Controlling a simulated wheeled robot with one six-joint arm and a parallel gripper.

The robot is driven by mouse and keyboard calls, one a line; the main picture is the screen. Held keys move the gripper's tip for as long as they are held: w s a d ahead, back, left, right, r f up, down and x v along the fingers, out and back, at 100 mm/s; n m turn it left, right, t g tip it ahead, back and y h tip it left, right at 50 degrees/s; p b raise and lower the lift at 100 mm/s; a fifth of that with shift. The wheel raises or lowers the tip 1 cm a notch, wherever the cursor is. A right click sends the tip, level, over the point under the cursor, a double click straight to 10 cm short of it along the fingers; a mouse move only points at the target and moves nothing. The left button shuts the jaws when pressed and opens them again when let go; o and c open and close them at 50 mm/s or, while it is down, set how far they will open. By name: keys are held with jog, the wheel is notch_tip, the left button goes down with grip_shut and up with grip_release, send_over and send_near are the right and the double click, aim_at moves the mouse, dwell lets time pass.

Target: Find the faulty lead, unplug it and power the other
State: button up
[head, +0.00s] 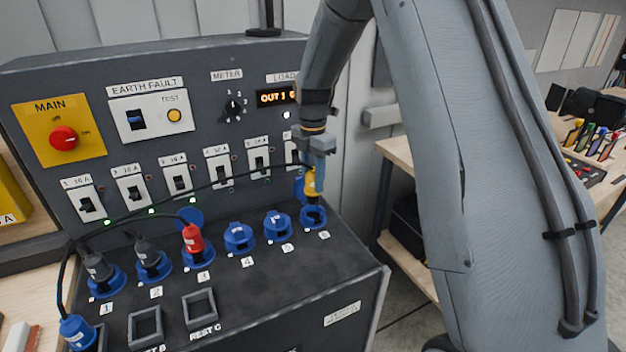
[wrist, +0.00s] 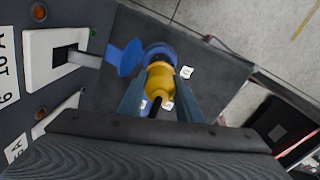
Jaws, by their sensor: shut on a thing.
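My gripper (head: 315,160) is shut on a yellow plug (head: 311,184) at blue socket 6 (head: 314,215). In the wrist view the yellow plug (wrist: 160,82) sits between the fingers, over the blue socket with its lid open; I cannot tell how deep it is in. A red plug (head: 193,240) is in socket 3. Dark plugs stand in socket 1 (head: 97,267) and socket 2 (head: 148,250). Sockets 4 (head: 239,237) and 5 (head: 277,227) have lids closed. Green lamps glow above sockets 1, 2 and 3. The display (head: 276,97) is partly hidden by my arm.
A blue plug (head: 77,330) sits at the lower left. Two square rests (head: 200,307) are in front. A bench (head: 398,150) stands right.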

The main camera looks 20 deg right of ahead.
jog(key=s+a+r, duration=0.1)
jog(key=s+a, duration=0.2)
jog(key=a, duration=0.4)
jog(key=s+a+r+b, duration=0.1)
jog(key=s+a, duration=0.2)
jog(key=a, duration=0.3)
jog(key=s+a+r, duration=0.1)
jog(key=s+a, duration=0.2)
jog(key=a, duration=0.4)
jog(key=s+a+r+b, duration=0.1)
jog(key=s+a, duration=1.1)
jog(key=s, duration=0.2)
notch_tip(320, 180, down, 8)
jog(key=b, duration=0.5)
jog(key=shift+a+r+b, duration=0.2)
jog(key=shift+b, duration=0.15)
jog(key=shift+s+f+b, duration=0.15)
jog(key=shift+f+b, duration=0.5)
jog(key=shift+f, duration=0.95)
jog(key=o, duration=1.2)
